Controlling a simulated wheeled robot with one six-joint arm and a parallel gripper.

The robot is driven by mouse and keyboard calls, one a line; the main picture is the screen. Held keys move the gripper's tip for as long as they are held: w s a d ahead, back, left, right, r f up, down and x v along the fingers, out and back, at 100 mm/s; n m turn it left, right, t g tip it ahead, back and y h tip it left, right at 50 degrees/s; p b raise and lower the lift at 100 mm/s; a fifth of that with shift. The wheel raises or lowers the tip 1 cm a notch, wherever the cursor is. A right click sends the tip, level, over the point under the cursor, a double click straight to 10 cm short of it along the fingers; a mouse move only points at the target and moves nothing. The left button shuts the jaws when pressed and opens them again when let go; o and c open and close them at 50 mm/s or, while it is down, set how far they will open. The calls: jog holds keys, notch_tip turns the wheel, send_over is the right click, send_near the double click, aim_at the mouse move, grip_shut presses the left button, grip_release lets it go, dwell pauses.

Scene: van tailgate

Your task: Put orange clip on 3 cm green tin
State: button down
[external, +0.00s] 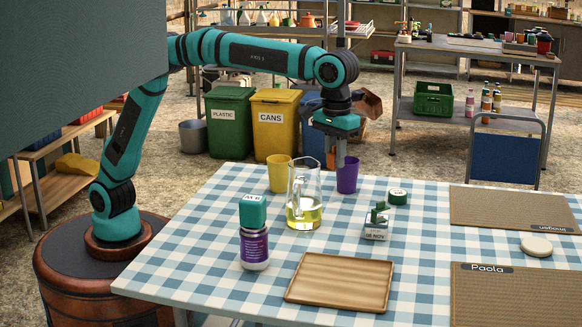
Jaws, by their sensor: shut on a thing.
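My gripper (340,163) points straight down above the far part of the checked table, with its fingers shut. A small orange patch shows at the fingertips, which I take to be the orange clip (331,160); its shape is too small to make out. The gripper is above the table and apart from the tin. The purple cup stands just behind or beside the fingertips; I cannot tell the gap.
Cloth around the tin is mostly clear.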

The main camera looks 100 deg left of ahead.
jog(key=w+a+f+n, duration=0.1)
jog(key=w+a+n, duration=0.1)
jog(key=w+a, duration=0.55)
jog(key=w+a+f+n, duration=0.1)
jog(key=w+a+n, duration=0.25)
jog(key=a, duration=0.75)
jog(key=n, duration=0.1)
send_over(398, 193)
notch_tip(398, 193, down, 2)
notch_tip(398, 193, down, 13)
jog(key=shift+f, duration=0.2)
jog(key=c, duration=1.3)
grip_release()
jog(key=shift+f, duration=0.1)
notch_tip(398, 193, up, 12)
